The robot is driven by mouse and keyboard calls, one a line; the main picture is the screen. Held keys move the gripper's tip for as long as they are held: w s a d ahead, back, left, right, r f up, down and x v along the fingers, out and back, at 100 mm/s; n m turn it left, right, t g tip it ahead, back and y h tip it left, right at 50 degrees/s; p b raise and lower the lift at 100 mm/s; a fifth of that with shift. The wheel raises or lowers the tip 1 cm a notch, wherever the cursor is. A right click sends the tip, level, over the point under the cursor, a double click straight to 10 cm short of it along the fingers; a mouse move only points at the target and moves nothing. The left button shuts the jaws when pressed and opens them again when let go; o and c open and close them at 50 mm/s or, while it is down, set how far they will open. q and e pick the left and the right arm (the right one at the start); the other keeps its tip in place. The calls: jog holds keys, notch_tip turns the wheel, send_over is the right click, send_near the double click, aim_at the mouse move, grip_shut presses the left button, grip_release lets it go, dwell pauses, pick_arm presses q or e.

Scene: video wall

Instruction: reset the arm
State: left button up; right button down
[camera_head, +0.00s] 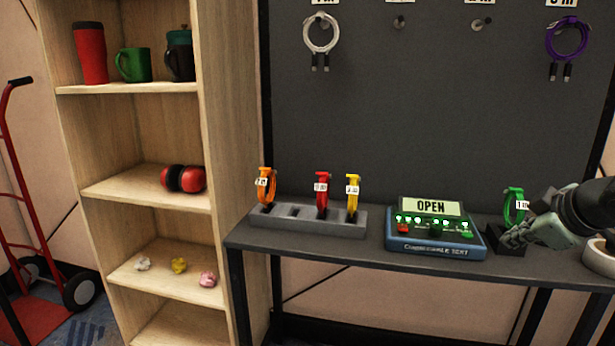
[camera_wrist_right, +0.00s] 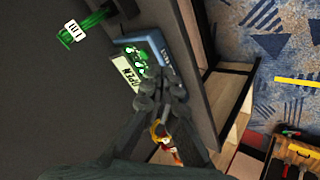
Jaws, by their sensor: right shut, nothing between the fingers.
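My right gripper (camera_head: 508,238) comes in from the right in the head view, low over the bench beside the green cable. Its fingers are shut and hold nothing; they also show in the middle of the right wrist view (camera_wrist_right: 160,92). The green cable (camera_head: 511,203), with a white tag, stands upright in a small black stand that my gripper partly covers. It also shows at the upper left of the right wrist view (camera_wrist_right: 92,23). Whether my fingers touch the stand cannot be told. My left gripper is in neither view.
A blue cable tester (camera_head: 434,247) with an "OPEN" display sits left of my right gripper. A grey rack (camera_head: 335,226) holds orange, red and yellow cables. White (camera_head: 321,33) and purple (camera_head: 567,40) cables hang on the panel. A wooden shelf (camera_head: 230,120) stands left; a pale roll (camera_head: 598,258) lies right.

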jog(key=s+a+f+m+g, duration=0.1)
jog(key=s+a+f, duration=0.15)
jog(key=f, duration=0.65)
jog(key=s+a+f+m, duration=0.1)
jog(key=a+f, duration=0.2)
jog(key=f, duration=0.6)
jog(key=s+a+f+m+g, duration=0.1)
jog(key=s+a+f, duration=0.15)
jog(key=f, duration=0.65)
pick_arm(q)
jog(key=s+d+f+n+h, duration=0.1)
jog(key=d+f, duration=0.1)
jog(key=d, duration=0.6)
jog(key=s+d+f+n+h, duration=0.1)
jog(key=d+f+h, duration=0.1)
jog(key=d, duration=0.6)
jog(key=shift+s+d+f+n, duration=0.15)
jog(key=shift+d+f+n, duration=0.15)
pick_arm(e)
jog(key=s+a+f+m+g+h, duration=0.1)
jog(key=s+f+m+g, duration=0.3)
jog(key=s+f, duration=1.5)
jog(key=shift+s+a+f, duration=0.2)
jog(key=shift+s+a, duration=0.5)
jog(key=shift+s, duration=0.55)
